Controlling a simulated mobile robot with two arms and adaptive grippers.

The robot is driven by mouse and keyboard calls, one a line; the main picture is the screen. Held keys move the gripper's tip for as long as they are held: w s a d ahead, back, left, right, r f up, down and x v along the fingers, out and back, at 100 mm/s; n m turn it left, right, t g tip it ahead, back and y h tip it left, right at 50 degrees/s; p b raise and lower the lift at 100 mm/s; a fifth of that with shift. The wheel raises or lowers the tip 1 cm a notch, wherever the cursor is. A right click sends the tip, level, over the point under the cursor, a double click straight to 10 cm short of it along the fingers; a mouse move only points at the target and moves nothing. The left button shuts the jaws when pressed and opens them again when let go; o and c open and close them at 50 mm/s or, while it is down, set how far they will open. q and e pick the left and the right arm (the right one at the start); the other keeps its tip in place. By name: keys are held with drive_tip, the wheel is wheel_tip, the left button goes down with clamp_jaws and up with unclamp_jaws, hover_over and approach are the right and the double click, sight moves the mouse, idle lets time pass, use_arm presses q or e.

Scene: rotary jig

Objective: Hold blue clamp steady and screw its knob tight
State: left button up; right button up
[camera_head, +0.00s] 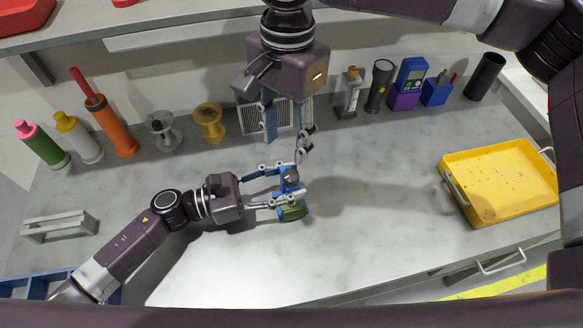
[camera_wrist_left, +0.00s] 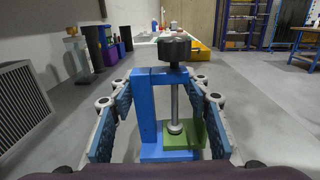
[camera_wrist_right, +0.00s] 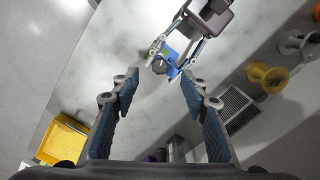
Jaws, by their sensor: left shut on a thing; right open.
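The blue clamp (camera_head: 283,186) stands on the grey worktop near the middle of the head view. Its blue frame (camera_wrist_left: 147,105), dark knob (camera_wrist_left: 173,48) and upright threaded screw show in the left wrist view. A green block (camera_wrist_left: 184,134) sits under the screw's foot. My left gripper (camera_head: 294,182) is shut on the clamp, one finger on each side. My right gripper (camera_head: 286,146) is open and empty, pointing down above and behind the clamp. In the right wrist view the knob (camera_wrist_right: 160,67) lies ahead, between and beyond the open fingertips.
A yellow tray (camera_head: 480,155) lies at the right. Bottles, spools (camera_head: 209,121), a flashlight (camera_head: 380,84), a blue meter and a black cup line the back. A grey rack (camera_head: 60,226) is at the left.

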sight(292, 174)
drive_tip(key=shift+t, duration=0.3)
drive_tip(key=f, duration=0.7)
drive_tip(key=w+d+f, duration=0.1)
drive_tip(key=f, duration=0.3)
drive_tip(key=shift+f, duration=0.1)
drive_tip(key=shift+c, duration=0.2)
clamp_jaws()
